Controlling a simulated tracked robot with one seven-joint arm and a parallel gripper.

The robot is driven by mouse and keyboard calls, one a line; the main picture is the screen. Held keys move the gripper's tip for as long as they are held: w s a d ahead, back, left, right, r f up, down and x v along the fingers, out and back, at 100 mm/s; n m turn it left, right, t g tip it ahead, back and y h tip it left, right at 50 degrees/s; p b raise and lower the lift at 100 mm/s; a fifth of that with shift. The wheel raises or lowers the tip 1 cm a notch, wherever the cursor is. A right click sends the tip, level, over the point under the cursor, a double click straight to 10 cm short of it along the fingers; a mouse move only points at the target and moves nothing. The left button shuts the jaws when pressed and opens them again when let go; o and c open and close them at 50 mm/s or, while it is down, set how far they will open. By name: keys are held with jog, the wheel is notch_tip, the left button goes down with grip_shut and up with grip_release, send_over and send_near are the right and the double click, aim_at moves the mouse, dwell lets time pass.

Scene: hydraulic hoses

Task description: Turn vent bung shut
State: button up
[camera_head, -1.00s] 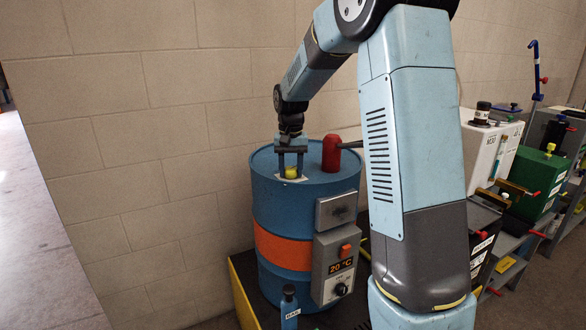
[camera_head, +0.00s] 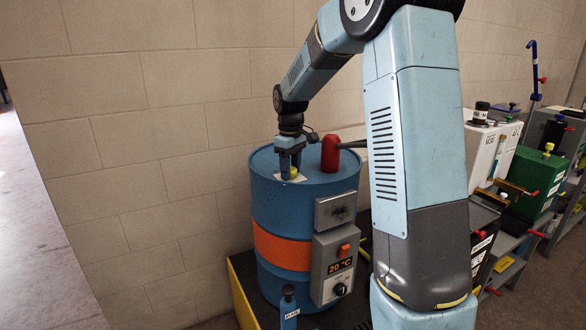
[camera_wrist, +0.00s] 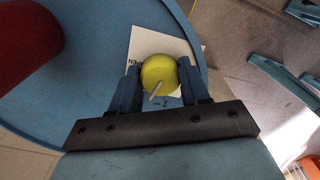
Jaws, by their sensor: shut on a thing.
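The yellow vent bung (camera_head: 292,173) sits on top of the blue drum (camera_head: 262,205), over a white label. In the wrist view the bung (camera_wrist: 159,76) is a round yellow cap with a pale pointer bar aimed to the lower left. My gripper (camera_head: 290,168) points down at the drum top and is shut on the bung, one finger on each side. The wrist view also shows the gripper (camera_wrist: 158,82) with both fingers against the bung. The white label (camera_wrist: 172,42) is partly covered by the bung and fingers, and only some letters show.
A red fitting (camera_head: 331,154) stands on the drum top just right of my gripper. A control box reading 20 °C (camera_head: 334,265) is on the drum's front. A block wall is behind.

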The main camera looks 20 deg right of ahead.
jog(key=shift+w+d+r+n, duration=0.1)
jog(key=shift+w+n, duration=0.05)
jog(key=shift+n, duration=0.95)
jog(key=o, duration=0.7)
jog(key=shift+d, duration=0.1)
jog(key=o, duration=0.4)
jog(key=shift+c, duration=0.2)
notch_tip(320, 180, up, 14)
jog(key=shift+f, duration=0.25)
